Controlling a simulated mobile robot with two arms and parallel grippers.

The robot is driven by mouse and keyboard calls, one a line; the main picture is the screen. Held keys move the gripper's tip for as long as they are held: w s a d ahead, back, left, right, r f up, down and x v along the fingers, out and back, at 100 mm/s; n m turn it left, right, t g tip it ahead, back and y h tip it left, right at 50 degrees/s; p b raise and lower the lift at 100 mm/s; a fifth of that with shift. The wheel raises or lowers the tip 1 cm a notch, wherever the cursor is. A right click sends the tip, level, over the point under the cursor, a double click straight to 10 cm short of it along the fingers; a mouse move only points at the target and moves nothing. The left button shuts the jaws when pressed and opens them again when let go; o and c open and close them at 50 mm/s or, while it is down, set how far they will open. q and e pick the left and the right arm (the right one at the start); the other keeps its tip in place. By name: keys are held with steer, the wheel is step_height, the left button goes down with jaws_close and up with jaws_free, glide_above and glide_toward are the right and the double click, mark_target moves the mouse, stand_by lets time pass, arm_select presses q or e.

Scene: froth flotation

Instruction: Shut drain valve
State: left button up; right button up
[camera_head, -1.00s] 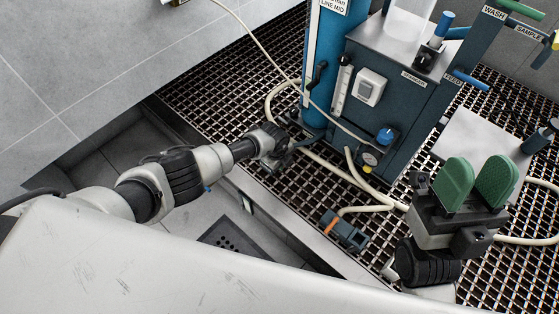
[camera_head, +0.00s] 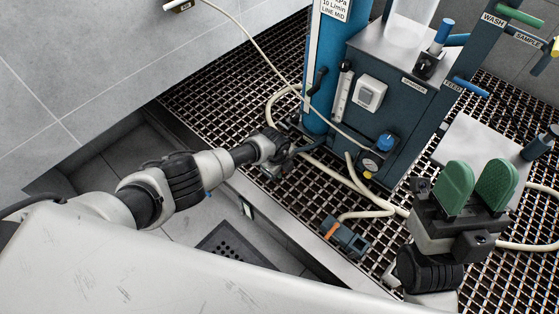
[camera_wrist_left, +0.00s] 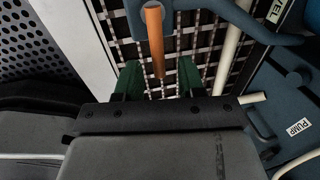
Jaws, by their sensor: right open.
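An orange lever (camera_wrist_left: 154,38) shows in the left wrist view, its lower end in the gap between my left gripper's (camera_wrist_left: 159,80) green fingertips. I take it for the drain valve's handle. Gaps show on both sides of it, so the fingers are open and not closed on it. In the head view my left arm reaches the foot of the blue column (camera_head: 318,115); its fingertips and the lever are hidden there. My right gripper (camera_head: 480,188) is open and empty, green pads up, over the grating at right.
A dark blue cabinet (camera_head: 405,130) with a blue knob (camera_head: 386,141) stands beside the column. Pale hoses (camera_head: 345,172) cross the metal grating (camera_head: 225,90). A small blue-grey block with an orange mark (camera_head: 344,237) lies near the front edge. A PUMP-labelled body (camera_wrist_left: 285,90) is at right.

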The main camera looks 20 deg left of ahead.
steer(key=w+f+g+h+p, duration=0.5)
steer(key=w+f+g, duration=0.4)
steer(key=f+g, duration=0.3)
arm_select(q)
step_height(320, 180, up, 11)
steer(key=s+a+p, duration=0.1)
steer(key=s+p, duration=0.1)
steer(key=shift+f, duration=0.2)
arm_select(e)
steer(key=s+d+f+g+h, duration=0.1)
steer(key=s+d+f+g, duration=0.1)
steer(key=f+g, duration=0.3)
steer(key=shift+s+f+g+h, duration=0.3)
steer(key=shift+s+g, duration=0.55)
steer(key=shift+g, duration=0.25)
steer(key=shift+r, duration=0.15)
arm_select(q)
steer(key=shift+d, duration=0.1)
